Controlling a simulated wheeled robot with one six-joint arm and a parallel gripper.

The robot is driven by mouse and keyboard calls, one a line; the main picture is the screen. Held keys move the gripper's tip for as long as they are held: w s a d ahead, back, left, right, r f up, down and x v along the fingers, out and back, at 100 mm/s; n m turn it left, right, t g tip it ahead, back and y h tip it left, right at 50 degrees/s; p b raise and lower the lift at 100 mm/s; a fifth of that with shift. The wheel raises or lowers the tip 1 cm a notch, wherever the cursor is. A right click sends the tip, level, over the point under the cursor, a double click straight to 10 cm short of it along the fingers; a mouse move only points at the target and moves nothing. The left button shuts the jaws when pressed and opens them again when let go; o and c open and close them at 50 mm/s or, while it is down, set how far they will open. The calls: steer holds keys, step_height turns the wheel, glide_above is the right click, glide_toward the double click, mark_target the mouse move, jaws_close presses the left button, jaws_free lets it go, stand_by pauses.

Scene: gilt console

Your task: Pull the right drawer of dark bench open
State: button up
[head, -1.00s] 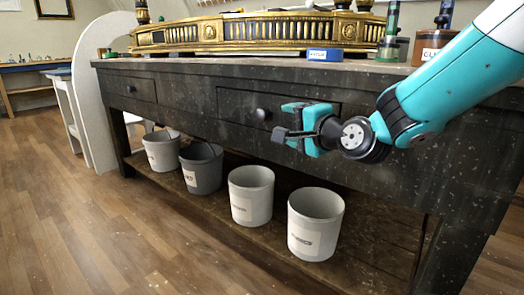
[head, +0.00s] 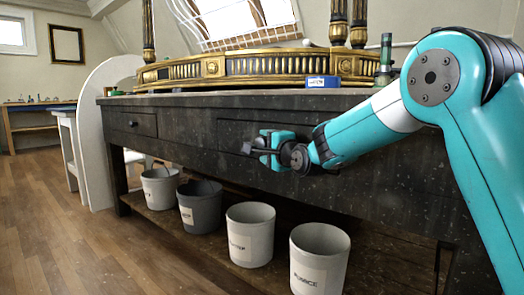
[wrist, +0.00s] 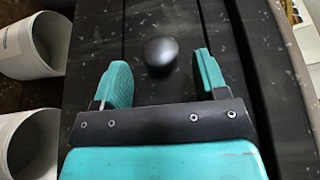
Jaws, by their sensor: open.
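The dark bench (head: 330,205) stands across the head view. Its right drawer (head: 230,132) looks closed, its front flush with the bench face. The drawer's round dark knob (wrist: 159,52) shows clearly in the wrist view, while in the head view the gripper largely hides it. My teal gripper (head: 262,148) is at the drawer front, by the knob. In the wrist view the gripper (wrist: 162,75) is open, one finger on each side of the knob, with a visible gap to both.
The left drawer (head: 134,123) is closed. Several labelled buckets, among them a dark grey one (head: 200,207) and a pale one (head: 250,235), stand on the lower shelf. A gilt console piece (head: 255,68) and a blue box (head: 322,82) are on top. The floor at left is clear.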

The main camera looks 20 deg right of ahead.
mark_target(263, 144)
steer(key=shift+x, duration=1.6)
